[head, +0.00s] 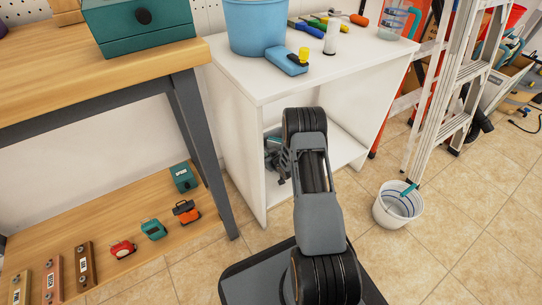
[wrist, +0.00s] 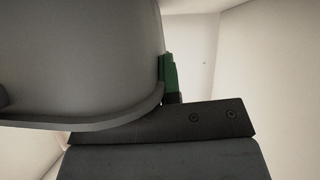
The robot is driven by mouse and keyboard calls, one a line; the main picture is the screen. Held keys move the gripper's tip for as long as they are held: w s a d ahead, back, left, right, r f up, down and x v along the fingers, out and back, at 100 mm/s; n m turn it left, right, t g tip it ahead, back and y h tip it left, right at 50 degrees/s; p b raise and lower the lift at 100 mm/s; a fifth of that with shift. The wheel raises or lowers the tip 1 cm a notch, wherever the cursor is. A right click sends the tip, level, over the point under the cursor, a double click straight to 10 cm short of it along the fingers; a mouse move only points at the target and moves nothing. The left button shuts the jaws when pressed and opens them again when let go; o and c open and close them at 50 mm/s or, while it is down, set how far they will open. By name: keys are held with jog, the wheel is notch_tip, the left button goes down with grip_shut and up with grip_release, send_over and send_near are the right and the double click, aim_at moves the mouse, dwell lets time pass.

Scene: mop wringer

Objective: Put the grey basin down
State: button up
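The grey basin (wrist: 80,60) fills the left of the wrist view, very close to the camera, its curved wall and rim showing. A green-padded finger of my gripper (wrist: 168,78) presses against the basin's right edge by the rim. The other finger is hidden behind the basin, and the gripper looks shut on it. In the head view my gripper (head: 282,165) is at the open front of the white cabinet (head: 238,150). My arm hides most of it, and I cannot make out the basin there.
Pale cabinet walls (wrist: 240,70) surround the gripper closely in the wrist view. A white bucket (head: 397,205) and a stepladder (head: 450,90) stand right. A wooden workbench (head: 130,75) is left.

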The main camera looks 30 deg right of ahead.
jog(key=o, duration=0.4)
jog(key=shift+r, duration=0.1)
jog(key=shift+s+r, duration=0.2)
jog(key=shift+r, duration=0.1)
jog(key=p+v, duration=0.5)
jog(key=v, duration=0.6)
jog(key=shift+s+p, duration=0.2)
jog(key=shift+p, duration=0.1)
